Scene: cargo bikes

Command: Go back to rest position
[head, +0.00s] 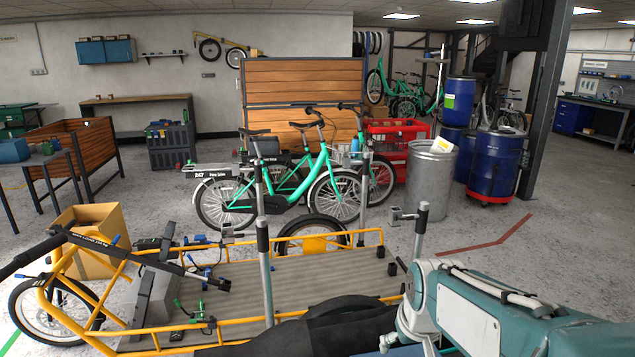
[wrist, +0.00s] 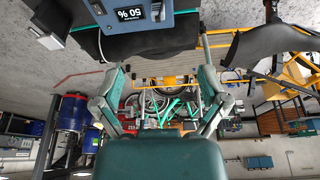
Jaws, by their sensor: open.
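My gripper (wrist: 162,78) shows in the wrist view, whose picture is upside down. Its two teal and grey fingers are spread wide apart and nothing is between their tips. My teal arm (head: 480,310) lies across the lower right of the head view; its gripper cannot be made out clearly there. A cargo bike with an orange frame (head: 335,240) and a grey ribbed deck (head: 330,277) is in front of me.
Loose tools and small parts lie on the cargo bike's left end. A cardboard box (head: 97,262) stands beside it. Green bikes (head: 290,180), a metal bin (head: 430,185), a red crate (head: 395,133) and blue barrels (head: 495,165) stand behind. Floor at the right is open.

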